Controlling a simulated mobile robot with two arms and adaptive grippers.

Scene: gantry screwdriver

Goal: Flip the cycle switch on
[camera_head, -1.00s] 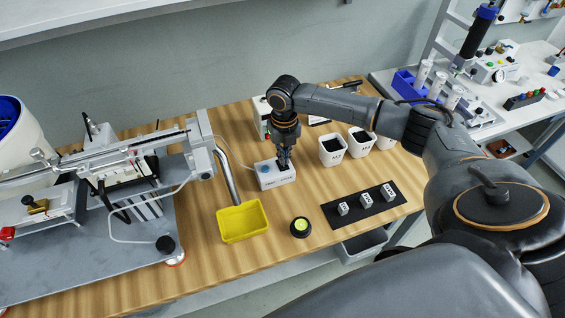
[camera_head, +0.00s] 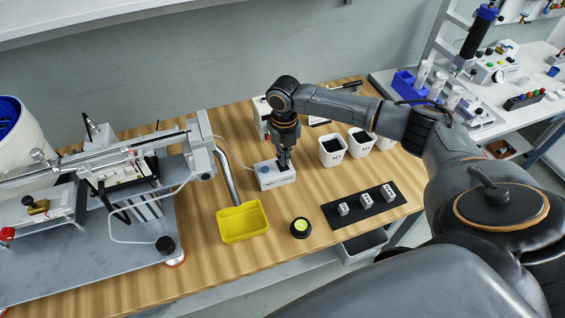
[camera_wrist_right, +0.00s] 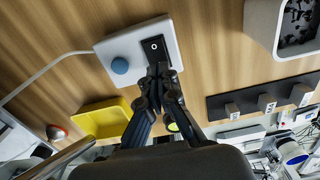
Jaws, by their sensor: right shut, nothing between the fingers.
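The white switch box (camera_head: 268,182) stands on the wooden bench, with a blue round button and a black rocker switch on its top. In the right wrist view the box (camera_wrist_right: 111,48) shows its blue button (camera_wrist_right: 120,66) and the black rocker (camera_wrist_right: 154,45) with a white "O" mark. My right gripper (camera_head: 283,168) is shut and points down at the box. In the right wrist view its fingertips (camera_wrist_right: 159,70) are at the near end of the rocker and hide that end. I cannot tell whether they touch it. My left gripper is not in view.
A yellow tray (camera_head: 243,239) and a black round button with a green top (camera_head: 300,227) are in front of the box. White bins (camera_head: 332,161) stand to its right, behind a black strip (camera_head: 365,217) with small grey blocks. A gantry machine (camera_head: 90,205) fills the left.

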